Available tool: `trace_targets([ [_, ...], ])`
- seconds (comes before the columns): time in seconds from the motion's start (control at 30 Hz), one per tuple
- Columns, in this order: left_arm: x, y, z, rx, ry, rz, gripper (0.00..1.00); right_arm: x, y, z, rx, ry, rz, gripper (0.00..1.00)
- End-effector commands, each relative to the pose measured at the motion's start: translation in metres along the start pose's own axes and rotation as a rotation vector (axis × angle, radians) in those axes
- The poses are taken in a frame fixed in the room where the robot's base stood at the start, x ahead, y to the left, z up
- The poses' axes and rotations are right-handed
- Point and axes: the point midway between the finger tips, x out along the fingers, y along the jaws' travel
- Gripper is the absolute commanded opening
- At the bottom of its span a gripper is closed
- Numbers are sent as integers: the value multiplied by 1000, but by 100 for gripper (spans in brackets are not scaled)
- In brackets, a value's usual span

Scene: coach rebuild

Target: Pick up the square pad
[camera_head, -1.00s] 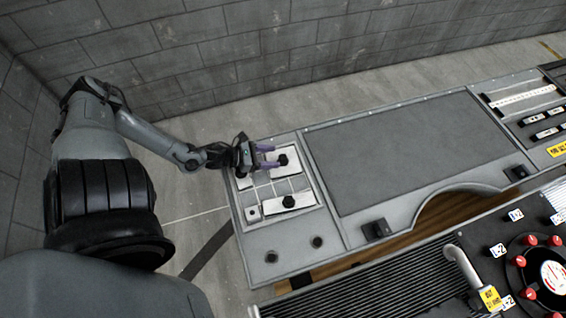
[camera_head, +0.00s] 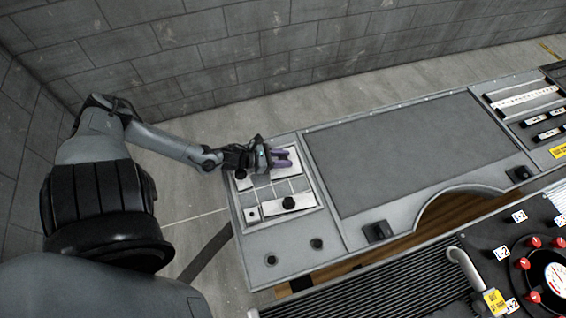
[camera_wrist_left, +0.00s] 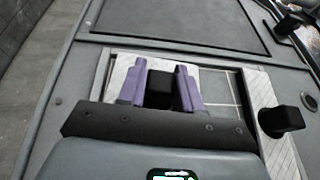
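The square pad (camera_head: 293,157) is a pale plate with a black knob, at the upper right of a divided frame in the head view. In the left wrist view its pale surface (camera_wrist_left: 121,76) shows beside the fingers. My left gripper (camera_head: 282,158) is over it, with its purple fingers (camera_wrist_left: 164,84) on either side of the black knob (camera_wrist_left: 161,91). The knob fills the gap, and the fingers look closed on it. The pad looks flat in its place. My right gripper is in neither view.
A longer pale plate with a black knob (camera_head: 289,203) lies just below in the frame; its knob stands right of my fingers in the left wrist view (camera_wrist_left: 282,121). A small square plate (camera_head: 252,214) lies beside it. A wide grey panel (camera_head: 405,150) is to the right.

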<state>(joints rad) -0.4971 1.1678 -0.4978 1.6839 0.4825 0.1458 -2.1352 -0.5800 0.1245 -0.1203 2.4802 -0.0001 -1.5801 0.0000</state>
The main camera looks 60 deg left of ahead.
Motion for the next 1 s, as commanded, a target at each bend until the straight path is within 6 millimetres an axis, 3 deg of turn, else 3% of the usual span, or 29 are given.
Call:
trace_targets([
  [0.03, 0, 0, 0, 0, 0, -1, 24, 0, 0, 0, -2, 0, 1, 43],
  [0.2, 0, 0, 0, 0, 0, -1, 1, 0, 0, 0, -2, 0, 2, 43],
  [0.67, -5, 0, 11, 1, 1, -1, 1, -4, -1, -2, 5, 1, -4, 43],
  [0.87, -17, 0, 40, 4, 1, -2, 1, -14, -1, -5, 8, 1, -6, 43],
  [1.0, -14, -27, 58, -3, -2, -4, 1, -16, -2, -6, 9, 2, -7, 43],
])
